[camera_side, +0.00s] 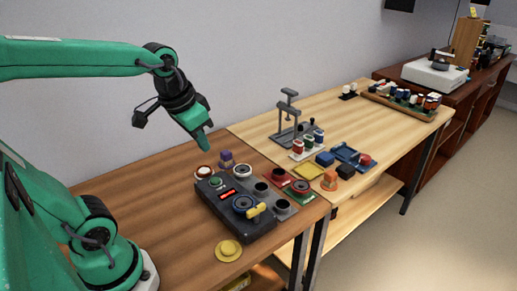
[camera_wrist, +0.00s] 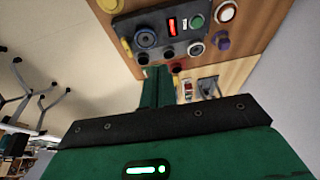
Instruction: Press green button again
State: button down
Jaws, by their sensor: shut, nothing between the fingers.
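The green button (camera_side: 215,182) sits at the far left end of a dark control box on the brown table. It also shows in the wrist view (camera_wrist: 197,21), beside a red lit display (camera_wrist: 172,26). My gripper (camera_side: 206,148) is above the far end of the box, pointing down and apart from the button. Its green fingers are closed together with nothing between them; they also show in the wrist view (camera_wrist: 156,72).
The control box (camera_side: 232,214) also carries a round dial (camera_side: 244,203) and a yellow lever (camera_side: 257,210). A white-rimmed round part (camera_side: 204,172) and a purple block (camera_side: 226,158) stand close behind the box. A yellow disc (camera_side: 229,249) lies in front. Dark cups (camera_side: 279,175) stand to the right.

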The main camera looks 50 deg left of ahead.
jog(key=w+a+f+g, duration=0.2)
jog(key=w+a, duration=0.3)
jog(key=g, duration=0.2)
send_over(215, 180)
jog(key=shift+w+f, duration=0.1)
jog(key=shift+f, duration=1.75)
jog(key=shift+f, duration=0.1)
notch_tip(215, 180, down, 14)
jog(key=shift+r, duration=0.1)
jog(key=shift+f, duration=1.15)
notch_tip(215, 180, up, 15)
jog(key=shift+w, duration=0.15)
